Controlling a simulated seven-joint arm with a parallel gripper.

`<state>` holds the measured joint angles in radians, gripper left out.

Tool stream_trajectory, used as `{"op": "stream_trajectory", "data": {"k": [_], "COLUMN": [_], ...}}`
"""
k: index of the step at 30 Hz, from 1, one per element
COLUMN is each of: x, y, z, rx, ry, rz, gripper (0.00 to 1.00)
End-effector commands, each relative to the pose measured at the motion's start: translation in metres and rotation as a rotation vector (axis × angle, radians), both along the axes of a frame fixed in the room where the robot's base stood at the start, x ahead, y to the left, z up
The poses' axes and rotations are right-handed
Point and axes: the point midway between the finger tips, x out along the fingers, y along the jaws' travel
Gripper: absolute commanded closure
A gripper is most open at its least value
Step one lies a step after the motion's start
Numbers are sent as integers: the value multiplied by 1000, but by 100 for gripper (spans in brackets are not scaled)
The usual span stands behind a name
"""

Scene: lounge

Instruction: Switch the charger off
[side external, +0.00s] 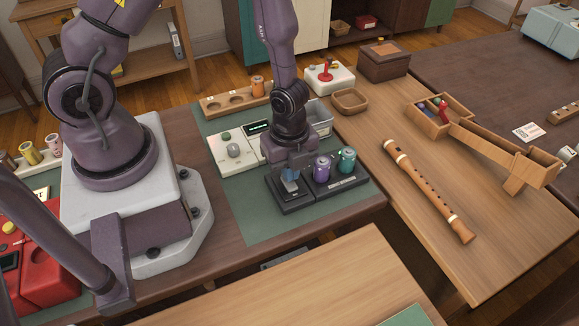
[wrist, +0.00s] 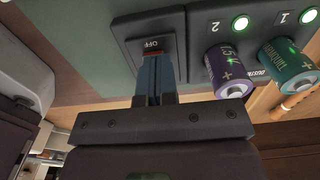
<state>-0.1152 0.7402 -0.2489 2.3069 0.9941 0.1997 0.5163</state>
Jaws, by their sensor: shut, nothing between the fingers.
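The charger (side external: 342,183) is a dark grey box on a green mat, with a purple battery (side external: 322,169) and a teal battery (side external: 347,159) in its bays. In the wrist view two green lights (wrist: 240,23) glow beside the bays marked 2 and 1. The switch (wrist: 152,44) is on the charger's left part and shows the word OFF and a thin red strip. My gripper (side external: 290,180) is shut and empty, pointing down at the switch. Its blue fingertips (wrist: 154,60) are at the red strip and hide part of the switch; I cannot tell whether they touch it.
A pale device with a knob (side external: 234,149) and a green display stands behind the charger. A wooden tray (side external: 237,103), a box with a red joystick (side external: 328,76) and a small bowl (side external: 351,101) are farther back. A wooden recorder (side external: 428,188) lies to the right.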

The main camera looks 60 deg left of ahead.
Motion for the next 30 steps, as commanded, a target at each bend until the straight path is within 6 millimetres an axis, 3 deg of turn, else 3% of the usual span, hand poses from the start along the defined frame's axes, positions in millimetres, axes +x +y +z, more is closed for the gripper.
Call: {"op": "stream_trajectory", "data": {"k": [9,30], "x": [0,2], "y": [3,0], "z": [-11,-10], "rx": [-97,-96], "ry": [2,-4], "rz": [6,-8], "gripper": [100,100]}}
